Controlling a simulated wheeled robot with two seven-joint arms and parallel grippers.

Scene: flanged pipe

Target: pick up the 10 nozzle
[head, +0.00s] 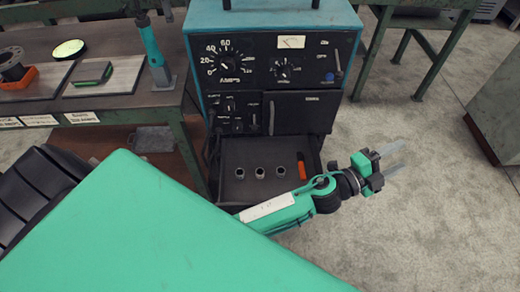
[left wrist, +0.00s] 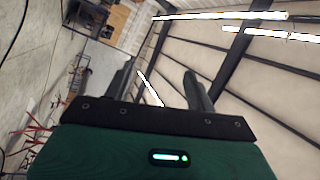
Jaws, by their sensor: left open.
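Three small metal nozzles stand in a row on the dark tray (head: 227,192) at the front of the welding machine: a left one (head: 240,173), a middle one (head: 260,172) and a right one (head: 281,171). Any size marks are too small to read, so I cannot tell which is the 10 nozzle. My left gripper (head: 396,156) is open and empty, out to the right of the tray and apart from the nozzles. In the left wrist view its two fingers (left wrist: 160,80) stand apart with nothing between them. My right gripper is not in view.
The blue welding machine (head: 260,20) rises behind the tray. An orange object (head: 302,168) lies at the tray's right end. A workbench (head: 110,118) with a green-handled tool (head: 152,45) stands at the left. The floor (head: 420,225) at the right is clear.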

